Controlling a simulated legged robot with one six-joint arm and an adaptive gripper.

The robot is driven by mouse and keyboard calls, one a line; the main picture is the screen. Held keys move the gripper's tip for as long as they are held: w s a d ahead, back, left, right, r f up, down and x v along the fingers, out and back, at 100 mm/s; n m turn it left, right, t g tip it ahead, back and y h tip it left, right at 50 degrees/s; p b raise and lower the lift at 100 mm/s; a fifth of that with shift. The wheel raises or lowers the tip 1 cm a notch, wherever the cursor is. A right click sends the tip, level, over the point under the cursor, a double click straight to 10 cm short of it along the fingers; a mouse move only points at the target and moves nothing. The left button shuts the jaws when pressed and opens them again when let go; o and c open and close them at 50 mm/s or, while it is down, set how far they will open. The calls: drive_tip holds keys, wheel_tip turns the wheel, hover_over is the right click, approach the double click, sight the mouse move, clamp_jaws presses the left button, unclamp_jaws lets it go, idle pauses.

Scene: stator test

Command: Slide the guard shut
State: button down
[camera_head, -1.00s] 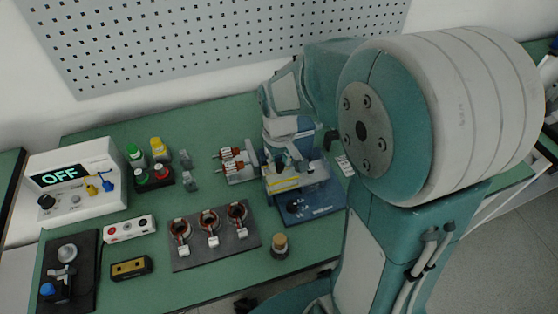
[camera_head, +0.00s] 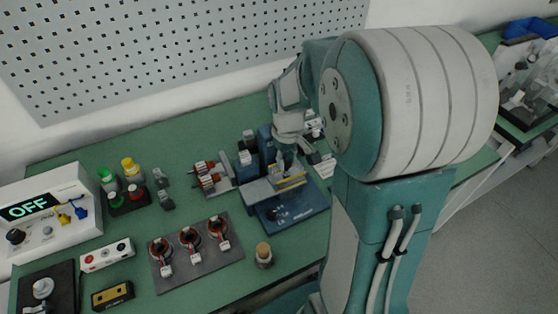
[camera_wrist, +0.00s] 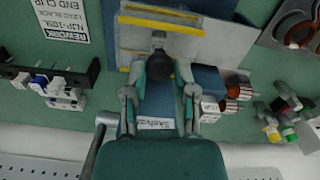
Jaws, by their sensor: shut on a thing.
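The guard (camera_head: 273,190) is a pale, see-through-looking plate with yellow edging, on a blue machine with a flat blue base (camera_head: 305,216). In the wrist view the guard (camera_wrist: 133,38) shows two yellow strips and a dark round knob (camera_wrist: 159,67). My gripper (camera_head: 290,168) is at the guard's far side in the head view. In the wrist view my gripper (camera_wrist: 160,78) has its fingers closed around the knob. My arm and the fingers partly hide the grip point and the back of the machine.
Copper-wound parts (camera_head: 207,176) sit left of the machine. A dark plate (camera_head: 195,255) with several wound rings lies in front left. A cork-topped jar (camera_head: 263,256) stands near the base's front. A box reading OFF (camera_head: 50,205) is at far left. The pegboard wall (camera_head: 180,55) rises behind.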

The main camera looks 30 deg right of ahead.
sight(289, 161)
drive_tip(key=shift+c, duration=2.1)
unclamp_jaws()
drive_tip(key=shift+d, duration=0.35)
drive_tip(key=shift+r, duration=0.15)
wheel_tip(289, 161, up, 12)
drive_tip(key=shift+f, duration=0.25)
